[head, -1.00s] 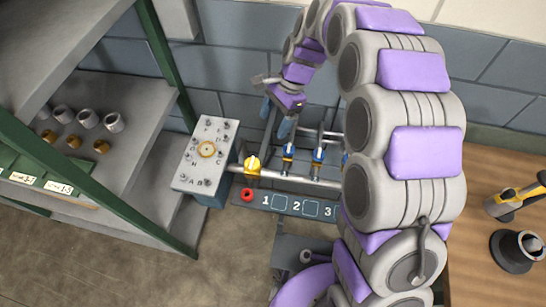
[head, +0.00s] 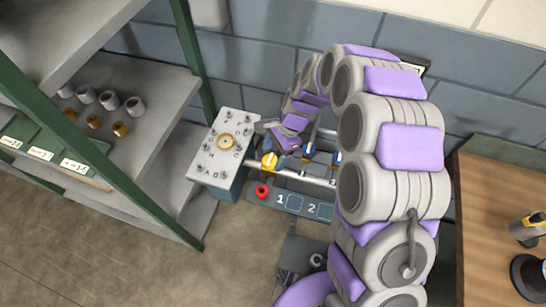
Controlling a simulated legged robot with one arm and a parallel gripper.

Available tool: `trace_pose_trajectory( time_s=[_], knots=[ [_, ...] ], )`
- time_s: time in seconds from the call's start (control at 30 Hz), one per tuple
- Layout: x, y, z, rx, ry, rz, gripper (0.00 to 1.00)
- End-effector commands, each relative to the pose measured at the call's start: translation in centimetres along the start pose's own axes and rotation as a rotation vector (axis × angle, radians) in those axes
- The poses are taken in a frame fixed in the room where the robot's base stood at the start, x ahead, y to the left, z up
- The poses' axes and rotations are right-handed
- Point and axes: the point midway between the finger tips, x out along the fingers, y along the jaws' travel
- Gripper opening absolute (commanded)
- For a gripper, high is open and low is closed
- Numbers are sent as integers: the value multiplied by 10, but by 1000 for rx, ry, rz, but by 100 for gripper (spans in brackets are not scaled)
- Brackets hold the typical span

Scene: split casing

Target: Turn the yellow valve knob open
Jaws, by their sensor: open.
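The yellow valve knob (head: 268,163) sits at the left end of the grey pipe (head: 312,177), beside the lettered casing block. My gripper (head: 275,143) is just above and behind the knob in the head view, at the end of my curved purple and grey arm. Its fingers look spread apart, and I cannot tell whether they touch the knob. The knob's upper part is close to the fingers, and its lower part is visible.
The grey casing block (head: 226,158) with a brass ring stands left of the knob. A red round part (head: 262,191) lies in front, next to the numbered panel (head: 298,205). A green-framed shelf (head: 120,190) stands left; a wooden table (head: 490,210) stands right.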

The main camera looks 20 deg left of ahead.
Motion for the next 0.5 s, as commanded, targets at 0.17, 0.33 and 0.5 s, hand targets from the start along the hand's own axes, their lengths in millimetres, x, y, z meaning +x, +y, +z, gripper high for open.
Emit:
trace_pose_trajectory(
  time_s=[0.17,0.33,0.5],
  knots=[
    [14,1,0,-2,0,-2,76],
    [14,5,-3,-4,-3,-7,76],
    [13,5,-3,-4,-3,-7,76]
  ],
)
